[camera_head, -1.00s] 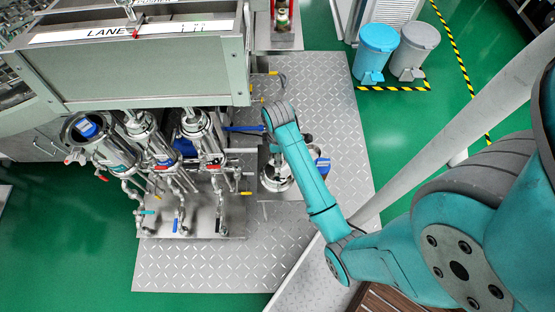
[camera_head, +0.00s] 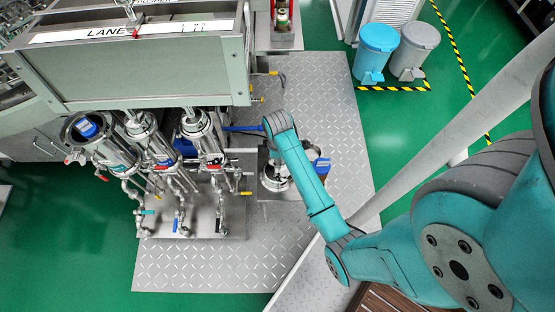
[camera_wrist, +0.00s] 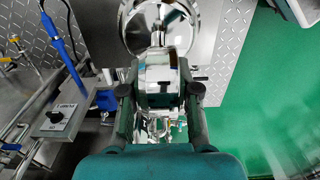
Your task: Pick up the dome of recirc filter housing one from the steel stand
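In the wrist view my gripper (camera_wrist: 160,88) has its two fingers spread apart, one on each side of a shiny chrome cylindrical part (camera_wrist: 158,75). This part looks like the dome, but I cannot tell whether the fingers press on it. A wide, mirror-bright round piece (camera_wrist: 185,30) lies just beyond the fingertips. My gripper is hidden behind my arm in that view.
Several chrome filter housings with valves (camera_head: 160,155) stand left of the stand, below the LANE machine (camera_head: 140,70). A blue-topped item (camera_head: 322,165) stands right of my forearm. A blue-handled tool (camera_wrist: 54,32) and control knob (camera_wrist: 57,116) are at the left.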

